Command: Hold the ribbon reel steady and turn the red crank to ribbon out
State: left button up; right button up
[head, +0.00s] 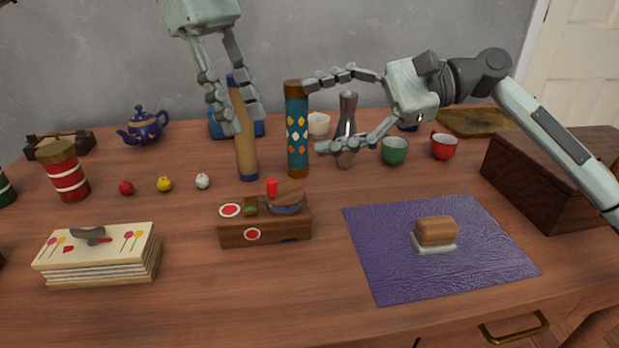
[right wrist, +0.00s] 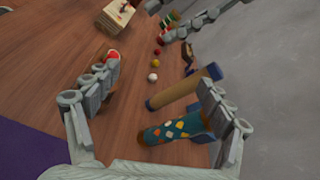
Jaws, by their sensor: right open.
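The ribbon reel is probably the small wooden box (head: 265,233) at the centre of the table, with red round marks on its front and top. A red knob (head: 271,188) stands up on its top beside a grey disc and a brown piece. My left gripper (head: 243,125) hangs from above, behind and above the box, fingers apart and pointing down. My right gripper (head: 315,116) is open in the air, right of and above the box, fingers pointing left. In the right wrist view my right gripper (right wrist: 160,70) has its fingers wide apart, with nothing held.
A tan-and-blue cylinder (head: 247,160) and a patterned teal tube (head: 297,135) stand behind the box. A grey vase (head: 347,125) is right of them. Table in front is clear.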

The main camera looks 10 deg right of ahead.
aim_at(265, 219)
jog(key=s+a+f+m, duration=0.1)
jog(key=f, duration=0.3)
jog(key=s+f+m+g, duration=0.1)
jog(key=f+m, duration=0.1)
jog(key=f, duration=0.2)
jog(key=s+a+f+m+g+h, duration=0.1)
jog(key=f+m, duration=0.1)
jog(key=f, duration=0.2)
jog(key=shift+a+f, duration=0.25)
jog(key=shift+a, duration=0.05)
jog(key=x, duration=0.7)
jog(key=shift+s+a+f, duration=0.1)
jog(key=shift+a+f, duration=0.15)
jog(key=shift+f, duration=0.05)
